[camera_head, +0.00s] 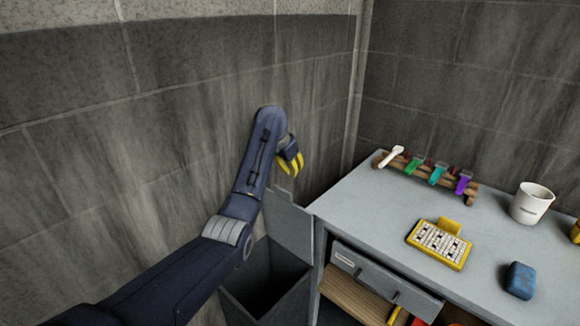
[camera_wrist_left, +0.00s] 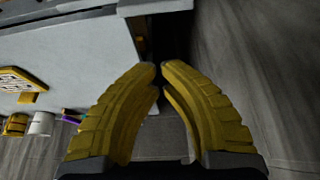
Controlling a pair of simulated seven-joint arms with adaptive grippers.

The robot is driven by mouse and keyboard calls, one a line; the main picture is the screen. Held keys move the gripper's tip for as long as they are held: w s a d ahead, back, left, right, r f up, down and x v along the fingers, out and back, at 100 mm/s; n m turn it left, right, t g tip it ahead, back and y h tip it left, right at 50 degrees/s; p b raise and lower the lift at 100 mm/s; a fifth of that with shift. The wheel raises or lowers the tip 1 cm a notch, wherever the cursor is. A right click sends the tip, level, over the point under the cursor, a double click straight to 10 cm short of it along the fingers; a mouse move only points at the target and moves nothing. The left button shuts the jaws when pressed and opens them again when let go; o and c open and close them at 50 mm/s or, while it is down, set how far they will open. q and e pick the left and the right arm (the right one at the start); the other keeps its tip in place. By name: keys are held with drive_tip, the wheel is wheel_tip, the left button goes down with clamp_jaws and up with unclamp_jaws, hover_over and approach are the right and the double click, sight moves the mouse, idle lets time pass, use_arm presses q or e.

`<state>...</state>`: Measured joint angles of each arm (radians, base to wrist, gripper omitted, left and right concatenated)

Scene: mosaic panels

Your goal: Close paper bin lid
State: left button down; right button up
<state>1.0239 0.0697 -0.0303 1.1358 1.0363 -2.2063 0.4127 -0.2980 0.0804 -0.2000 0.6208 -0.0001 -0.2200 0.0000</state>
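The paper bin (camera_head: 268,285) is a dark grey box standing on the floor against the left side of the desk. Its lid (camera_head: 288,222) stands upright at the back, so the bin is open, and its inside is dark. My left arm reaches in front of part of the bin. My left gripper (camera_head: 291,163), with yellow fingers, is above and behind the upper edge of the lid. In the left wrist view the fingertips (camera_wrist_left: 160,68) meet, or nearly so, with nothing visible between them. My right gripper is not in view.
The grey desk (camera_head: 375,215) stands to the right with a drawer (camera_head: 385,280) under its top. On it are a yellow panel with white tiles (camera_head: 440,243), a wooden rack of coloured clips (camera_head: 425,178), a white mug (camera_head: 532,203) and a blue block (camera_head: 519,280). Walls close off the back and left.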

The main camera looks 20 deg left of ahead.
use_arm(q)
drive_tip(key=shift+s+a+f, duration=0.1)
drive_tip(key=shift+s+f, duration=0.15)
drive_tip(key=shift+f, duration=0.65)
drive_tip(key=shift+s+a+f, duration=0.15)
drive_tip(key=shift+s+f, duration=0.05)
drive_tip(key=shift+f, duration=0.75)
drive_tip(key=shift+s+a+f, duration=0.1)
drive_tip(key=shift+s+f, duration=0.15)
drive_tip(key=shift+f, duration=0.65)
drive_tip(key=shift+s, duration=0.1)
